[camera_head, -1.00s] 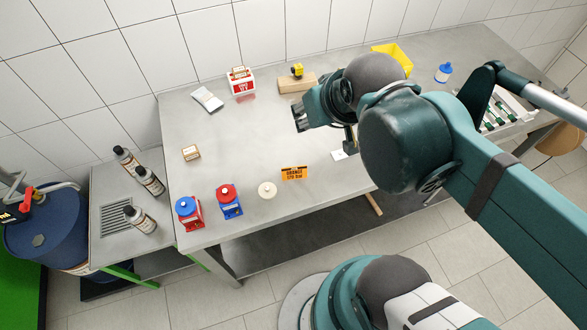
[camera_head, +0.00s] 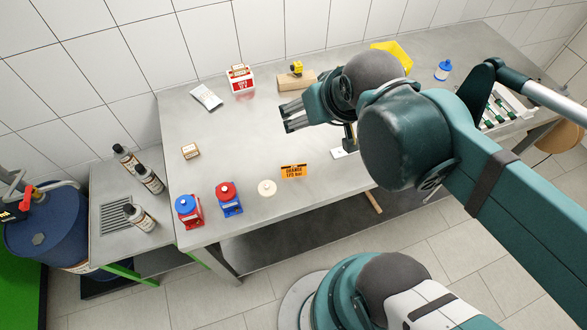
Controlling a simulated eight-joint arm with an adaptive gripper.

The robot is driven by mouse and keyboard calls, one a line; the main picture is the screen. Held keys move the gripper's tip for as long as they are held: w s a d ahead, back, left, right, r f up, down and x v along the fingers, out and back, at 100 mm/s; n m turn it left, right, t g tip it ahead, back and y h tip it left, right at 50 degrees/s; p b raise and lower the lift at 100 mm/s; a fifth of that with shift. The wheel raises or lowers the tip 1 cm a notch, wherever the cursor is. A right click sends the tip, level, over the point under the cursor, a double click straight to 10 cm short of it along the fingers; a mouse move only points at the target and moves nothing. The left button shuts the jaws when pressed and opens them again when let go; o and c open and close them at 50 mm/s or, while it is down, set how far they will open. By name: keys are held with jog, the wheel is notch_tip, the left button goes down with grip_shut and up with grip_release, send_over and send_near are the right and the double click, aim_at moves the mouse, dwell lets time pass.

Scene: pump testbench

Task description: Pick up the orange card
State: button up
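The orange card (camera_head: 293,171) with dark printed text stands near the front edge of the grey bench, right of a round cream disc. It appears upright, with its face toward the camera. The card is apart from the gripper, lower in the picture.
Left of the card are the cream disc (camera_head: 267,188), a red-and-blue pump (camera_head: 229,199) and a blue-topped red pump (camera_head: 188,210). A small box (camera_head: 191,151) lies farther left. A wooden block (camera_head: 297,81) and red-white box (camera_head: 240,80) are at the back. The bench's middle-left is clear.

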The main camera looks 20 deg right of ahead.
jog(key=shift+f, duration=0.1)
jog(key=m+g+b, duration=0.2)
jog(key=g+b, duration=0.1)
jog(key=g, duration=0.4)
send_over(294, 168)
jog(key=f, duration=2)
jog(key=shift+w+d, duration=0.15)
jog(key=shift+w, duration=0.25)
jog(key=shift+s+f, duration=0.1)
jog(key=shift+f, duration=0.75)
jog(key=shift+f, duration=0.1)
jog(key=shift+f, duration=1.2)
